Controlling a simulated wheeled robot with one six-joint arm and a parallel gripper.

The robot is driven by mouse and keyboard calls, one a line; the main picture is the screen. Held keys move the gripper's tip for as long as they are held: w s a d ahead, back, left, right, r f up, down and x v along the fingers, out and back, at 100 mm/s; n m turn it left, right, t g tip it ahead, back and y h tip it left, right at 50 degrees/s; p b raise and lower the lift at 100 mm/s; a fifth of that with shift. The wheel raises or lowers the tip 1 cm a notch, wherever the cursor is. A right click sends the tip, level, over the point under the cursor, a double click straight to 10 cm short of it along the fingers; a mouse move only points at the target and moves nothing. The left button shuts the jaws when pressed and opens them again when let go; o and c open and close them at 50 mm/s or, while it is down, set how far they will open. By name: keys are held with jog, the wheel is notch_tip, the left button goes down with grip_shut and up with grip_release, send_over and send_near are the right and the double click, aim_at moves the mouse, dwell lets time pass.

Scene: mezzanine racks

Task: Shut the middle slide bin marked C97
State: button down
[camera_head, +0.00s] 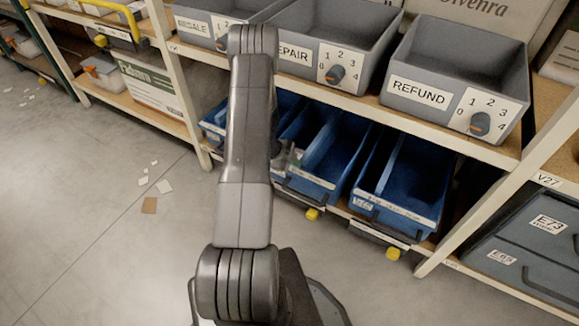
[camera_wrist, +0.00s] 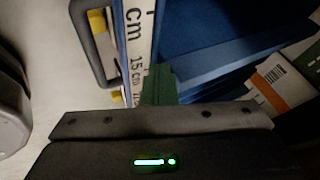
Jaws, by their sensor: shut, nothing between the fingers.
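Several blue slide bins stand on the lower shelf, partly hidden by my arm. The middle blue bin (camera_head: 335,150) is open-topped with a pale strip along its front, just right of my arm; I cannot read C97 on it. A right-hand blue bin (camera_head: 425,170) stands beside it. My gripper (camera_wrist: 158,84) is shut and empty, its green fingers together. In the wrist view the fingertips overlap the white scale strip (camera_wrist: 140,35) and blue wall (camera_wrist: 200,62) of a bin; whether they touch cannot be told. In the head view my arm mostly hides the gripper.
Grey bins marked REPAIR (camera_head: 338,45) and REFUND (camera_head: 455,80), with dials, stand on the shelf above. A rack post (camera_head: 500,195) and grey drawers (camera_head: 530,250) are at right. Paper scraps (camera_head: 150,205) lie on the otherwise open floor at left.

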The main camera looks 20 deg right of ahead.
jog(key=shift+w+d+p, duration=0.35)
jog(key=shift+w+d, duration=0.7)
jog(key=shift+d, duration=0.15)
jog(key=shift+w+r, duration=0.1)
